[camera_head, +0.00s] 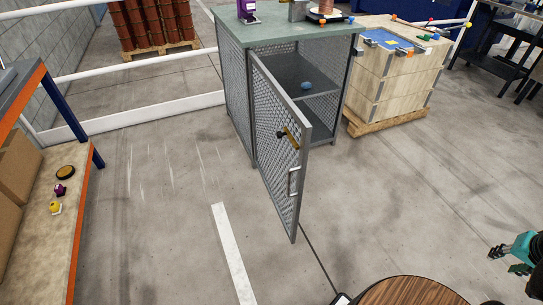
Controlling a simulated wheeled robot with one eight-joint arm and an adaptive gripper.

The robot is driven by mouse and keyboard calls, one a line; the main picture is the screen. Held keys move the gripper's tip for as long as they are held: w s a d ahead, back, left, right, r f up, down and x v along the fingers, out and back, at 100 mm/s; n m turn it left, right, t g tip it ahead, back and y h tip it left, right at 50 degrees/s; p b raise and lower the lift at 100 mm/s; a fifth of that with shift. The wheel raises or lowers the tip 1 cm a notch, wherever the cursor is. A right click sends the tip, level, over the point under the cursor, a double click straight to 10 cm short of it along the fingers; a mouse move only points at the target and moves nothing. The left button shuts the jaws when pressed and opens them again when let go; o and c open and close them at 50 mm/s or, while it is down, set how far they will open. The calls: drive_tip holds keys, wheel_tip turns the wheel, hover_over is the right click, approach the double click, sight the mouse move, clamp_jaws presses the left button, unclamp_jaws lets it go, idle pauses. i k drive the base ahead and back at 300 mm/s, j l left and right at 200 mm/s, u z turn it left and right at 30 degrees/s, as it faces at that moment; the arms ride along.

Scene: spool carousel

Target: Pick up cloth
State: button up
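A small rounded blue thing (306,86) lies on the middle shelf inside the mesh cabinet (235,95). It may be a crumpled cloth, but it is too small to tell. The cabinet's mesh door (277,150) stands open toward me. My gripper (502,262), teal with black fingertips, is at the lower right edge, partly cut off. Its fingers look spread apart with nothing between them. It is far from the cabinet, over the floor.
A wooden crate (395,80) on a pallet stands right of the cabinet, with flat blue and orange items on top. A shelf rack (88,180) is at the left. A round brown top (410,292) is at the bottom edge. The floor between is clear.

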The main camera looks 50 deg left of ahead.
sight(304, 86)
drive_tip(key=u, duration=1.85)
